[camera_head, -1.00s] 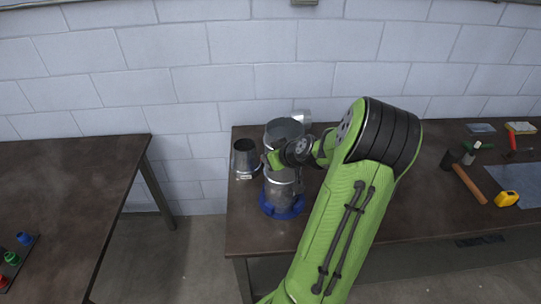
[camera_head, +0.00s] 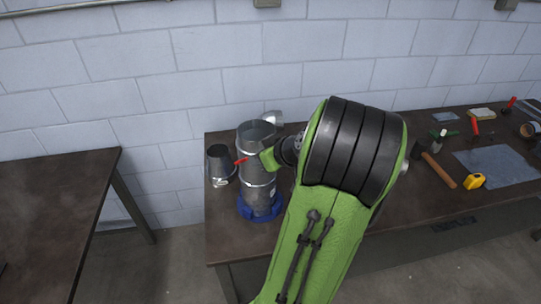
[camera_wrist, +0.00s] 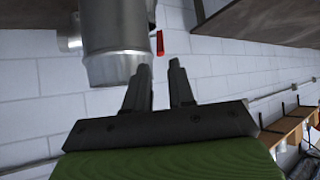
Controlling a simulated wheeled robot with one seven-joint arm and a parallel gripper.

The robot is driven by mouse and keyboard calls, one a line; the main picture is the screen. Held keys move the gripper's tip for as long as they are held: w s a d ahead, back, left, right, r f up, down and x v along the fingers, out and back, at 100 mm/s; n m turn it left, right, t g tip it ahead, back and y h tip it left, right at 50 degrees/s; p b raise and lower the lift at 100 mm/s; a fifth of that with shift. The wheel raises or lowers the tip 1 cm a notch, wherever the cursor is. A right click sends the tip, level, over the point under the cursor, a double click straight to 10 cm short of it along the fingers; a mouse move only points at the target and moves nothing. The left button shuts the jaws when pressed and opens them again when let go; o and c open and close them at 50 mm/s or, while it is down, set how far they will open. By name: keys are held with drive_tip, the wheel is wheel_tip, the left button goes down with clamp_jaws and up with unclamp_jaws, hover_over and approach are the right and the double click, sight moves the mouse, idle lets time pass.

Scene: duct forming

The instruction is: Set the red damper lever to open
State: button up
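The red damper lever (camera_head: 241,161) sticks out at the upper side of a grey metal duct (camera_head: 256,170), which stands upright in a blue ring base (camera_head: 260,208) on the workbench. In the wrist view, which appears upside down, the lever (camera_wrist: 160,43) shows beside the duct (camera_wrist: 115,60), just beyond my fingertips. My gripper (camera_wrist: 160,72) has its two fingers apart with nothing between them, and no contact with the lever is visible. In the head view my green gripper body (camera_head: 269,159) is right of the lever, and my arm hides part of the bench.
A grey metal cone-shaped piece (camera_head: 221,166) stands left of the duct. On the right of the bench lie a hammer (camera_head: 438,170), a yellow tape measure (camera_head: 474,181) and a metal sheet (camera_head: 497,165). Another dark table (camera_head: 50,210) stands left across a floor gap. A block wall is behind.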

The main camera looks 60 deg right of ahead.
drive_tip(key=v, duration=0.6)
drive_tip(key=w+f+b, duration=0.1)
drive_tip(key=f+b, duration=0.1)
drive_tip(key=f, duration=0.1)
drive_tip(key=w+a+f+t+y+b, duration=0.1)
drive_tip(key=f+b, duration=0.1)
drive_tip(key=f, duration=0.1)
drive_tip(key=w+f+m+t+y+b, duration=0.1)
drive_tip(key=f+b, duration=0.1)
drive_tip(key=f, duration=0.2)
drive_tip(key=shift+w+a, duration=0.1)
drive_tip(key=shift+a, duration=0.3)
clamp_jaws()
drive_tip(key=w+a+f+m+t+y+b, duration=0.2)
drive_tip(key=w+f+m+t+y+b, duration=0.15)
drive_tip(key=f+t+b, duration=0.45)
drive_tip(key=s+d+f+m+t+h+b, duration=0.25)
drive_tip(key=m+h+b, duration=0.25)
drive_tip(key=m+b, duration=0.25)
drive_tip(key=s+d+f+m+t+h+b, duration=0.1)
drive_tip(key=s+f+m+t+h+b, duration=0.1)
drive_tip(key=s+m+t+h+b, duration=0.45)
drive_tip(key=w+d+r+g+y, duration=0.1)
drive_tip(key=w+d+r+g, duration=0.1)
drive_tip(key=w+r, duration=0.8)
drive_tip(key=shift+w+d+g+b, duration=0.3)
drive_tip(key=shift+w+d+b, duration=0.1)
drive_tip(key=shift+w, duration=0.4)
